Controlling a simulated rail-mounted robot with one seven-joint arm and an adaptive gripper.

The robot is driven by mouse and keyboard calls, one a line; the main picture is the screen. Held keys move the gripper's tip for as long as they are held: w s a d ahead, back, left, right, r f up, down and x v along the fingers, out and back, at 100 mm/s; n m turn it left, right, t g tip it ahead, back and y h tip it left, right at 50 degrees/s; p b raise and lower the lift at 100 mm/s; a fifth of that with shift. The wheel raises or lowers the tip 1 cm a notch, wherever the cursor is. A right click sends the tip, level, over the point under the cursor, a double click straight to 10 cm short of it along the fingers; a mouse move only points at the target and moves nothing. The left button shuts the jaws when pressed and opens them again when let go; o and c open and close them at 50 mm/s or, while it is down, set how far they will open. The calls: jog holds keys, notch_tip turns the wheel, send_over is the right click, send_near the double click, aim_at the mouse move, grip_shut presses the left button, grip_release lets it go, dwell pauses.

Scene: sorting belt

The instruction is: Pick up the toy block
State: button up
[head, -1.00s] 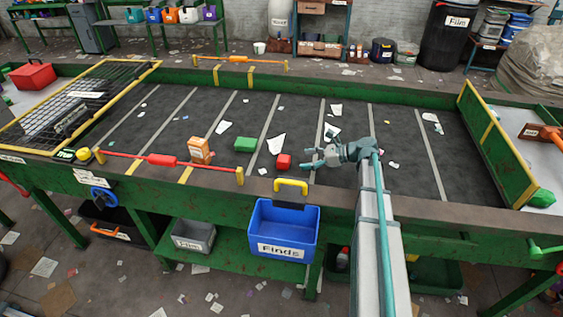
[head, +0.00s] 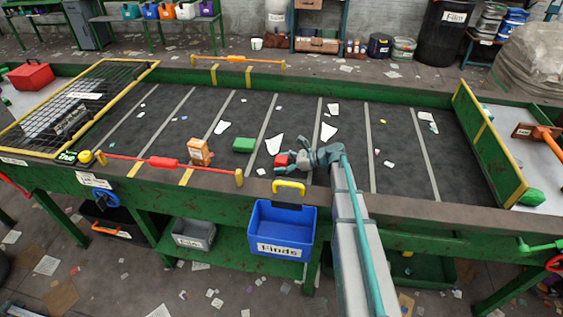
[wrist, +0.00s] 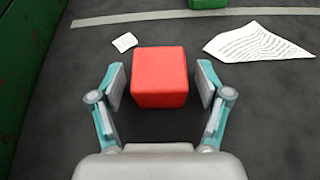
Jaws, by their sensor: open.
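The toy block is a red cube (wrist: 159,77) lying on the dark belt. In the wrist view it sits between the two open fingers of my gripper (wrist: 160,88), with a narrow gap on each side. In the head view the red block (head: 281,161) lies near the belt's front edge, and my gripper (head: 294,160) is at its right side, partly overlapping it. The block rests on the belt, and its far side is hidden from the wrist camera.
A green block (head: 243,145) and an orange box (head: 199,151) lie to the left on the belt. Paper scraps (head: 274,144) lie around the red block. A blue "Finds" bin (head: 283,230) hangs at the front. The belt's green side wall (wrist: 28,60) shows at the left in the wrist view.

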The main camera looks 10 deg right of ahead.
jog(key=c, duration=1.2)
jog(key=shift+r, duration=0.1)
